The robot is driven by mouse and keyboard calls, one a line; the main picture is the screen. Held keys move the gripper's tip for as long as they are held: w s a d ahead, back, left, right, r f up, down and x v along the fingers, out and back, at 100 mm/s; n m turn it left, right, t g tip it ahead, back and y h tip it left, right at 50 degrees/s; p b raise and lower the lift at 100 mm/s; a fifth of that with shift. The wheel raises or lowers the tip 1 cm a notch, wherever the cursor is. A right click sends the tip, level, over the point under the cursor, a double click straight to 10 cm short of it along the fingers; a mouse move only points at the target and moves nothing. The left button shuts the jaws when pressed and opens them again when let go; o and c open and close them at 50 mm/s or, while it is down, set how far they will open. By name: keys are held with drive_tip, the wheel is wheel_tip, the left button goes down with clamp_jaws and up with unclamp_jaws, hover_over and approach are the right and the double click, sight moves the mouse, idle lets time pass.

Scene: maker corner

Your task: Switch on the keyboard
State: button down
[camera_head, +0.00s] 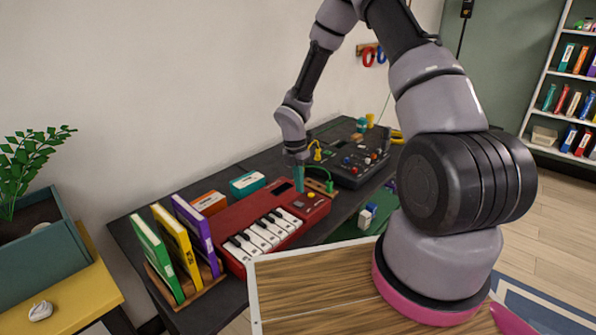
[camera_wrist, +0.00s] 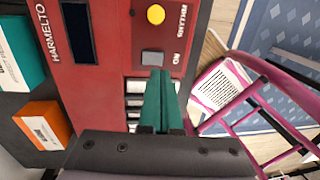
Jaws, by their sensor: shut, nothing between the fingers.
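The red keyboard (camera_head: 262,212) lies on the dark table, its white and black keys towards the front. Its panel fills the upper middle of the wrist view (camera_wrist: 105,75), with a dark display (camera_wrist: 79,33), a yellow round button (camera_wrist: 156,14) and a grey square button (camera_wrist: 152,57) marked with small lettering that seems to read ON. My gripper (camera_head: 299,187) points down over the panel's right part. In the wrist view its teal fingers (camera_wrist: 160,76) are together and empty, their tips beside the grey button's lower edge. I cannot tell whether they touch the panel. The fingers hide some keys.
Books in a wooden rack (camera_head: 201,288) stand left of the keyboard. An orange box (camera_head: 209,203) and a teal box (camera_head: 248,184) lie behind it. A dark mixer-like device (camera_head: 352,160) with knobs is to the right. A wooden board (camera_head: 310,285) is in front.

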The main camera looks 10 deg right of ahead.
sight(301, 205)
drive_tip(key=f, duration=0.4)
drive_tip(key=shift+s+d+f, duration=0.2)
drive_tip(key=shift+s+f, duration=0.05)
drive_tip(key=shift+f, duration=0.15)
